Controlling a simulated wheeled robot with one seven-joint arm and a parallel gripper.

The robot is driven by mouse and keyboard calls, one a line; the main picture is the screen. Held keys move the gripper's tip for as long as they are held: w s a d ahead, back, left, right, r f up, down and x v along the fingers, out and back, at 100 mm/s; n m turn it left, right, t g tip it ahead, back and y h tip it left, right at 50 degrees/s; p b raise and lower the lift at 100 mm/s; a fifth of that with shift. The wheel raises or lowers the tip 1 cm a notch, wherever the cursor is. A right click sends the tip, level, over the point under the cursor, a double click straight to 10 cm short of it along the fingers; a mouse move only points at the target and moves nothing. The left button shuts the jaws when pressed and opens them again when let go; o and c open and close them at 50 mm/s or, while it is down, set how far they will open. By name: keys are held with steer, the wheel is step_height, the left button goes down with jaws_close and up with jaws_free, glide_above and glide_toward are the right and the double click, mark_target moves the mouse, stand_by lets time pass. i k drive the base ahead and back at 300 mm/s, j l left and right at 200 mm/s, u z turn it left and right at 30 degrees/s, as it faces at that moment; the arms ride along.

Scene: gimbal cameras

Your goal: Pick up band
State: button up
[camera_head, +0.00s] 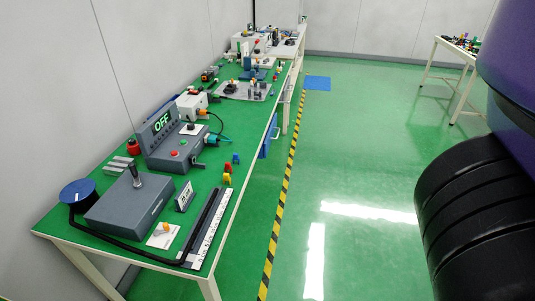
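A long black strip (202,226), which looks like the band, lies on the near end of the green-topped bench at the left. It runs from by a blue round disc (77,191) along the front of a grey box (130,204), then bends back beside a white ruler-like scale (211,228). I cannot tell whether it is one piece. My gripper is not in view. Large purple and black ridged parts of my own arm fill the right edge, well apart from the bench.
The long bench carries a grey device (172,145) reading "OFF", a small sign (184,196), a white card (163,236) and several coloured pieces. Yellow-black floor tape (284,190) runs along it. Green floor (345,165) is open. Another table (455,62) stands back right.

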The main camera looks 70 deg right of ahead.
mark_target(227, 165)
steer(key=z, duration=1.2)
